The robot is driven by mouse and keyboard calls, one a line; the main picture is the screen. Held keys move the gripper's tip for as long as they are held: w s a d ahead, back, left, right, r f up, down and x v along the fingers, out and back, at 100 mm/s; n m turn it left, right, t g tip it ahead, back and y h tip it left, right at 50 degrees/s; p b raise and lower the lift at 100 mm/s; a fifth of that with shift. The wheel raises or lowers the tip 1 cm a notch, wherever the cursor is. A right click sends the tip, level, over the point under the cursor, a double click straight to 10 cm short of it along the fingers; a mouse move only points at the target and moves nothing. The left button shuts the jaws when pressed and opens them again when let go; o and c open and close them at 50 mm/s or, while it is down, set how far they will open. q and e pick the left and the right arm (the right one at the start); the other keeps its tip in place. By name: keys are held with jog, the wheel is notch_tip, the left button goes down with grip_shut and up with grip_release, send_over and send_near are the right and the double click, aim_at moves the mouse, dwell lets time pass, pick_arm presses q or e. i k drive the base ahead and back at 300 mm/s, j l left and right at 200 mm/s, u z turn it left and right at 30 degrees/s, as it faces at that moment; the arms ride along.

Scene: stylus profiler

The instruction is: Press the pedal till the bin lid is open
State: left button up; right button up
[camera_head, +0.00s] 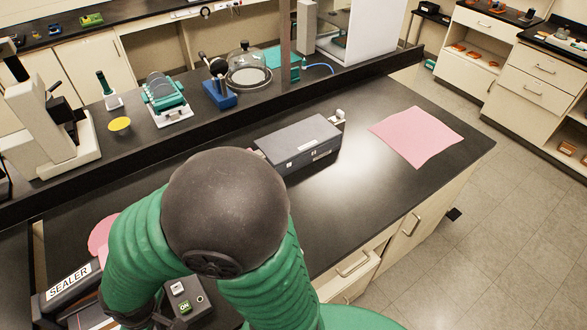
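No bin or lid can be made out in the head view. One of my green arms, bent at a dark elbow, fills the lower middle of the view, over the near part of the bench. Its far end runs down to the lower left beside the sealer. No gripper fingers show for either arm.
A black bench (380,185) holds a grey box-shaped instrument (300,143), a pink sheet (417,135) and a sealer (70,290) at lower left. Lab devices stand on the shelf behind. Drawers (352,262) line the front. The tiled floor (510,240) at right is clear.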

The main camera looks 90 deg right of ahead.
aim_at(454, 214)
jog(key=z, duration=4.3)
